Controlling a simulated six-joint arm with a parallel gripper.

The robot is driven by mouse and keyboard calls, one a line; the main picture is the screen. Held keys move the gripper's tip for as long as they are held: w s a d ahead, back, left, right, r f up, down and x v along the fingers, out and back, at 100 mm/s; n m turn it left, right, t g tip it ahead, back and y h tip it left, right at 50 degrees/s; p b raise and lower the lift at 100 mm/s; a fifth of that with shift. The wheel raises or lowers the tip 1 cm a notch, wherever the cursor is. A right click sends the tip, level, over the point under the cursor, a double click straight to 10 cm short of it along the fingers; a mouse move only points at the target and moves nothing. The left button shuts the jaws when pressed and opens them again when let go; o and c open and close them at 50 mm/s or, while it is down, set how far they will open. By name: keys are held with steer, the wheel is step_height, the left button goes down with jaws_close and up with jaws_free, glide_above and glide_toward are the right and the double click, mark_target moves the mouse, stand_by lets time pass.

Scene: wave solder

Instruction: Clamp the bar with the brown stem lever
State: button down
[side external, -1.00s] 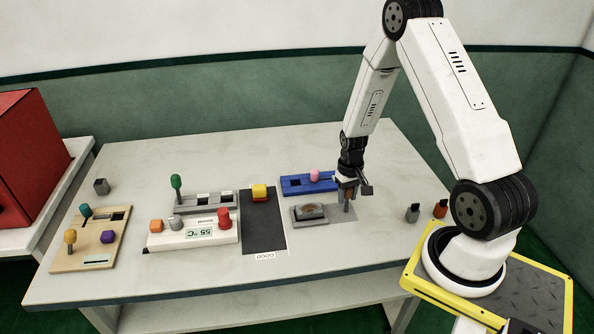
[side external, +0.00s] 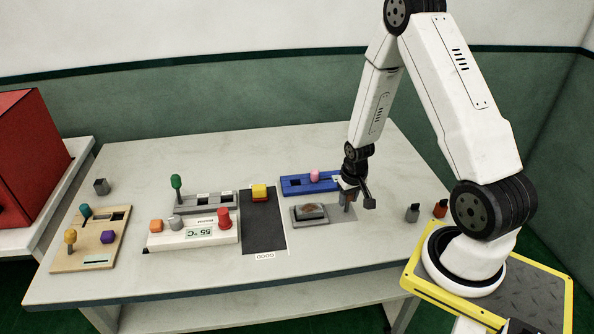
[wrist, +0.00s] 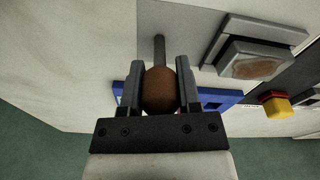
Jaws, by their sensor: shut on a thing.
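My gripper (side external: 349,190) is at the right end of the grey clamp plate (side external: 341,215) in the side view. In the wrist view my gripper (wrist: 160,75) is shut on the round brown knob (wrist: 160,92) of the stem lever, one jaw on each side. The lever's grey stem (wrist: 159,50) runs from the knob to the plate. In the side view the jaws hide the knob. The bar (side external: 311,210), with a brownish top, sits in a grey holder left of the lever. It also shows in the wrist view (wrist: 256,67).
A blue slotted fixture (side external: 297,185) with a pink knob stands just behind. A dark mat (side external: 263,225) with a yellow block lies to the left. The table's front right is clear.

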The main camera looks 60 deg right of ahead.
stand_by(0.6)
steer(key=shift+c, duration=1.5)
jaws_free()
steer(key=shift+s+a+r, duration=0.1)
steer(key=shift+s+r, duration=0.05)
steer(key=shift+r, duration=1.15)
steer(key=shift+s+a+r, duration=0.1)
steer(key=shift+a+r, duration=0.05)
steer(key=shift+r, duration=1.1)
steer(key=shift+s+a+r, duration=0.1)
steer(key=shift+s+r, duration=0.05)
steer(key=shift+r, duration=1.15)
